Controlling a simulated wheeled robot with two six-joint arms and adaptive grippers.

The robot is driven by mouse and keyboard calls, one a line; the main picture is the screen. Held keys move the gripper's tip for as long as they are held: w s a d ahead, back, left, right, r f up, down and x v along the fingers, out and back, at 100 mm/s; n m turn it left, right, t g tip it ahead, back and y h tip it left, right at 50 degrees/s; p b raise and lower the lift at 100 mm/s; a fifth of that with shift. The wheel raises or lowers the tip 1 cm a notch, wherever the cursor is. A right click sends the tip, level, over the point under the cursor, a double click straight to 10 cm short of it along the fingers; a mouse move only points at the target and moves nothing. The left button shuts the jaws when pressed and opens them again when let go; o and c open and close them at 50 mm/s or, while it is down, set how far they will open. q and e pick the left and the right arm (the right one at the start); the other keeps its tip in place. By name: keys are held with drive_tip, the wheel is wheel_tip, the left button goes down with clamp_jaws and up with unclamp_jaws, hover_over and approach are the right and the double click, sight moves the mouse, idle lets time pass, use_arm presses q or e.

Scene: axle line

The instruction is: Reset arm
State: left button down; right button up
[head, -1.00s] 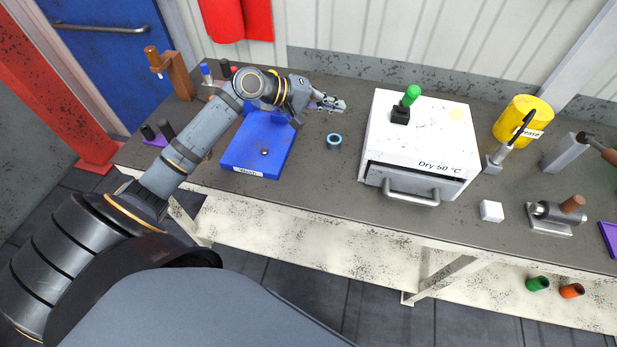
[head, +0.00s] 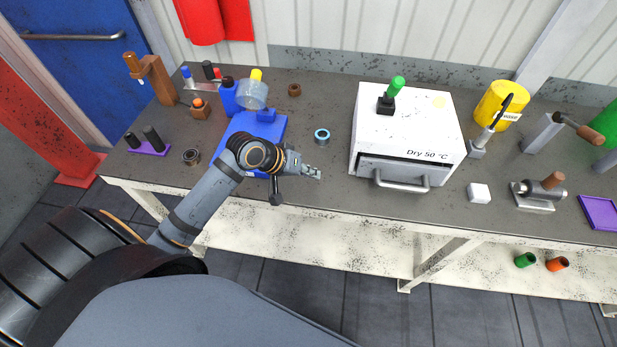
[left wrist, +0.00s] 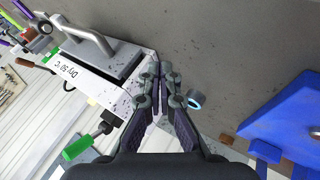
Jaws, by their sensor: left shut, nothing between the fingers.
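My left arm comes in from the left in the head view. Its gripper (head: 312,172) is shut and empty above the front part of the workbench (head: 330,199), between the blue station and the white oven. In the left wrist view its fingers (left wrist: 165,75) are together, with nothing between them. A teal-rimmed ring (head: 322,136) lies on the bench beyond the gripper, apart from it; it also shows in the left wrist view (left wrist: 195,101). My right gripper is not in view.
The white oven (head: 408,125), marked "Dry 50 °C", stands right of the gripper. The blue station (head: 277,127) is partly hidden behind my arm. A white cube (head: 479,193) and a purple tray (head: 600,212) lie to the right. Bare bench surrounds the teal ring.

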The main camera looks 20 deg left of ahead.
use_arm(q)
drive_tip(key=shift+s+f, duration=0.45)
drive_tip(key=shift+s, duration=0.05)
drive_tip(key=s+a+f+m+g+y, duration=0.1)
drive_tip(key=s+a+f+m+y, duration=0.15)
drive_tip(key=s, duration=0.45)
drive_tip(key=s+a+f+m+g+y, duration=0.1)
drive_tip(key=s+a+f+g+y, duration=0.1)
drive_tip(key=s+y, duration=0.35)
drive_tip(key=s+a+f+g+h+b, duration=0.1)
drive_tip(key=s+f, duration=0.1)
drive_tip(key=f, duration=1.1)
drive_tip(key=s+a+f+h, duration=0.1)
drive_tip(key=s+a+f, duration=0.1)
drive_tip(key=f, duration=1.1)
drive_tip(key=s+a+f+g+b, duration=0.1)
drive_tip(key=s+f, duration=1.7)
drive_tip(key=s, duration=0.1)
drive_tip(key=shift+s+f+n, duration=0.15)
drive_tip(key=shift+f+n, duration=0.1)
drive_tip(key=shift+n, duration=0.1)
